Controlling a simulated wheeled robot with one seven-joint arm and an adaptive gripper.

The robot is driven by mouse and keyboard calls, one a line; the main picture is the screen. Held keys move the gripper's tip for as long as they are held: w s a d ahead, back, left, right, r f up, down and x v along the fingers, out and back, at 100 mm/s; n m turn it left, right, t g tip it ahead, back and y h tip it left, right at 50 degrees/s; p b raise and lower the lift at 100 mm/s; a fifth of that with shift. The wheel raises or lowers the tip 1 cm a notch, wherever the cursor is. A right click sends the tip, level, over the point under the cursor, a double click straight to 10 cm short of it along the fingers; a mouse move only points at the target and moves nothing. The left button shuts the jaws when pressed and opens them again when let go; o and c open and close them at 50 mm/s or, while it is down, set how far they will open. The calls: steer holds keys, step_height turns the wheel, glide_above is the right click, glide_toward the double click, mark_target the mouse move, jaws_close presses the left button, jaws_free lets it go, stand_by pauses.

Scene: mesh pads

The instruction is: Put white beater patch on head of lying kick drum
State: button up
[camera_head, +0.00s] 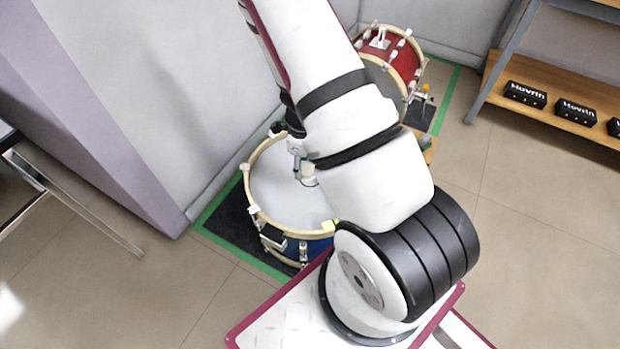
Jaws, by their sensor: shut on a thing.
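The lying kick drum (257,222) has a blue shell, a pale wooden hoop and a white head (278,200) facing up. My arm covers its right part. My gripper (304,176) is over the upper right part of the head, partly hidden by my arm. It is shut on a small whitish piece, the white beater patch (309,181), which shows only in part at the fingertips. I cannot tell whether the patch touches the head.
A red drum (408,60) stands behind, partly hidden by my arm. Dark mats (228,226) edged with green tape (262,267) lie under the drums. A wall is close behind on the left. A wooden shelf (560,108) with black boxes (525,94) stands right. Floor at front left is clear.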

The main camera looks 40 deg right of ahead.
steer(key=s+d+f+m, duration=0.2)
steer(key=s+d+m, duration=0.1)
steer(key=s+d+f+m, duration=0.3)
steer(key=s, duration=0.1)
steer(key=s+d+f+m, duration=0.3)
steer(key=shift+s+d+m, duration=0.25)
steer(key=shift+s+m, duration=0.05)
steer(key=shift+s, duration=0.05)
steer(key=shift+d+f, duration=0.1)
steer(key=shift+f, duration=0.05)
steer(key=w+a, duration=0.1)
steer(key=w, duration=0.4)
steer(key=w+a+f, duration=0.1)
steer(key=w, duration=0.4)
steer(key=w+a, duration=0.1)
steer(key=w, duration=0.4)
steer(key=shift+a+f, duration=0.2)
steer(key=shift+f, duration=0.05)
step_height(320, 180, down, 4)
steer(key=shift+w+r+b, duration=0.1)
steer(key=shift+r+b, duration=0.05)
steer(key=shift+b, duration=0.85)
steer(key=shift+r, duration=0.15)
steer(key=o, duration=1)
